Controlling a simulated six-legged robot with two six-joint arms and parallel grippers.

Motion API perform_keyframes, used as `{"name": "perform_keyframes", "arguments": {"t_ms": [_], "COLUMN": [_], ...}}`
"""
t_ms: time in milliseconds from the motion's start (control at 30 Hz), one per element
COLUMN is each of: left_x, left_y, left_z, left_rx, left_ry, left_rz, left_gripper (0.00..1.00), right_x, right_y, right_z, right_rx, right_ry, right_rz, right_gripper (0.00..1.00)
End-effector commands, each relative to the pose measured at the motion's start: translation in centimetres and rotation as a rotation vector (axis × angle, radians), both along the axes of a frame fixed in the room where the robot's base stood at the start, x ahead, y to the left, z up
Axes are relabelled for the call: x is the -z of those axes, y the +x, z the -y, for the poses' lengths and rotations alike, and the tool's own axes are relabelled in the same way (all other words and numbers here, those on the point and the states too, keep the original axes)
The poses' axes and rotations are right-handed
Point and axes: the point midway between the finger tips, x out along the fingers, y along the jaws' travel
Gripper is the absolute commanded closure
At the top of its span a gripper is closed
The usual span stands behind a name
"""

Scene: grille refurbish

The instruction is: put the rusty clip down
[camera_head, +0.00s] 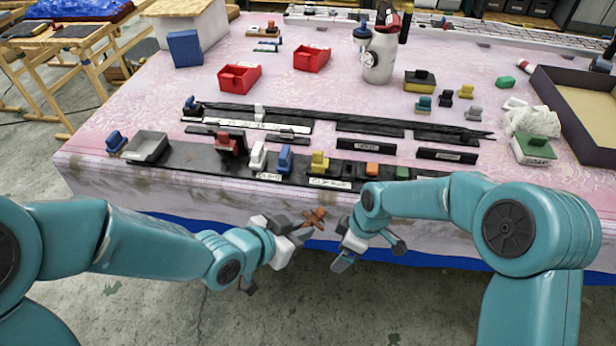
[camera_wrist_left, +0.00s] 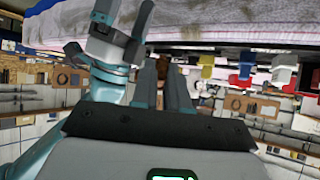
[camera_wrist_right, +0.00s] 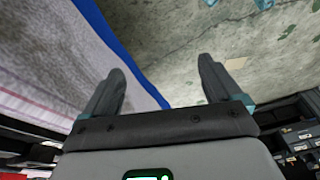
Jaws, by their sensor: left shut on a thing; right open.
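The rusty clip (camera_head: 314,217) is a small brown, forked piece in the head view, in front of the table's front edge. My left gripper (camera_head: 300,230) is shut on it and holds it in the air off the table. In the left wrist view a dark brown bit shows between the fingertips (camera_wrist_left: 163,68), mostly hidden by the fingers. My right gripper (camera_head: 368,252) is open and empty, just right of the clip and low before the table edge. Its spread fingers point at the floor and cloth edge in the right wrist view (camera_wrist_right: 161,70).
A black strip (camera_head: 200,158) with several coloured blocks runs along the front. Two red bins (camera_head: 239,77), a pale bottle (camera_head: 380,57) and a dark-walled box (camera_head: 568,115) stand farther back. Bare pink tabletop lies around the bins.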

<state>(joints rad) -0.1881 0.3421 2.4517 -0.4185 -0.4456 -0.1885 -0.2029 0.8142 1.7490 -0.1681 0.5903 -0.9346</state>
Motion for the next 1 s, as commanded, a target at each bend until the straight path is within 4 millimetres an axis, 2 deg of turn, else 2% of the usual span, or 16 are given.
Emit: {"name": "perform_keyframes", "arguments": {"t_ms": [33, 133, 200, 300, 400, 500, 600, 733, 1000], "left_x": [0.0, 0.0, 0.0, 0.0, 0.0, 0.0, 0.0, 0.0, 0.0], "left_y": [0.0, 0.0, 0.0, 0.0, 0.0, 0.0, 0.0, 0.0, 0.0], "left_z": [0.0, 0.0, 0.0, 0.0, 0.0, 0.0, 0.0, 0.0, 0.0], "left_rx": [0.000, 0.000, 0.000, 0.000, 0.000, -0.001, -0.001, -0.001, -0.001], "left_ry": [-0.001, -0.001, -0.001, -0.001, -0.001, 0.000, 0.000, 0.000, 0.000], "left_rz": [0.001, 0.001, 0.001, 0.001, 0.001, 0.001, 0.001, 0.001, 0.001], "left_gripper": [1.00, 1.00, 1.00, 1.00, 1.00, 1.00, 1.00, 1.00, 1.00], "right_x": [-3.3, -9.3, -13.4, -18.2, -21.7, -23.8, -24.8, -24.0, -18.6], "right_y": [1.8, 3.5, 3.7, 2.7, 1.3, 0.1, -0.5, -0.7, -0.8], "right_z": [-1.1, -2.6, -4.0, -5.9, -7.5, -8.2, -8.6, -8.6, -8.5], "right_rx": [-0.138, -0.414, -0.598, -0.837, -1.014, -1.127, -1.184, -1.200, -1.197], "right_ry": [-0.024, -0.086, -0.127, -0.176, -0.206, -0.224, -0.232, -0.234, -0.232], "right_rz": [0.055, 0.127, 0.157, 0.170, 0.164, 0.155, 0.150, 0.144, 0.140], "right_gripper": [0.08, 0.08, 0.08, 0.08, 0.08, 0.08, 0.08, 0.08, 0.08]}}
